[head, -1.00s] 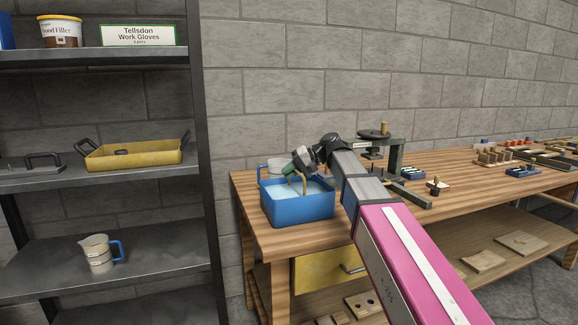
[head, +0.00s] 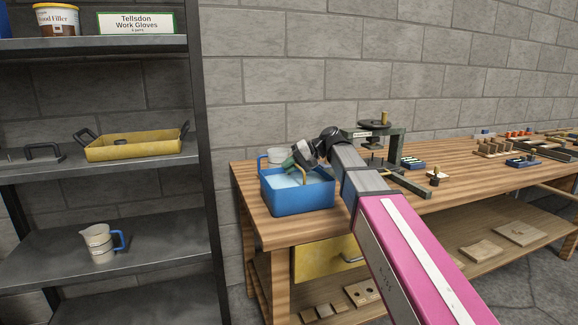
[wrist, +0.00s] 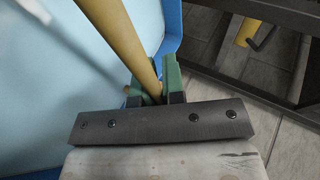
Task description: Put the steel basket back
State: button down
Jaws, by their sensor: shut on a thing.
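My gripper (head: 300,168) is tilted down over a blue tub (head: 298,200) at the left end of the workbench (head: 262,225). The tub holds pale blue liquid. In the wrist view, my gripper's green fingers (wrist: 155,84) are shut on a yellow rod-like handle (wrist: 143,45). The handle also shows above the tub in the head view (head: 307,175). The tub's blue wall (wrist: 172,28) is close beside the fingers. I cannot make out a steel basket body; whatever is below the handle is hidden by the tub and my gripper.
A dark shelf unit (head: 201,110) at left holds a yellow tray (head: 140,147) and a measuring jug (head: 98,243).

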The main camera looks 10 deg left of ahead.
jog(key=shift+f, duration=0.25)
jog(key=c, duration=1.1)
grip_release()
jog(key=shift+c, duration=0.2)
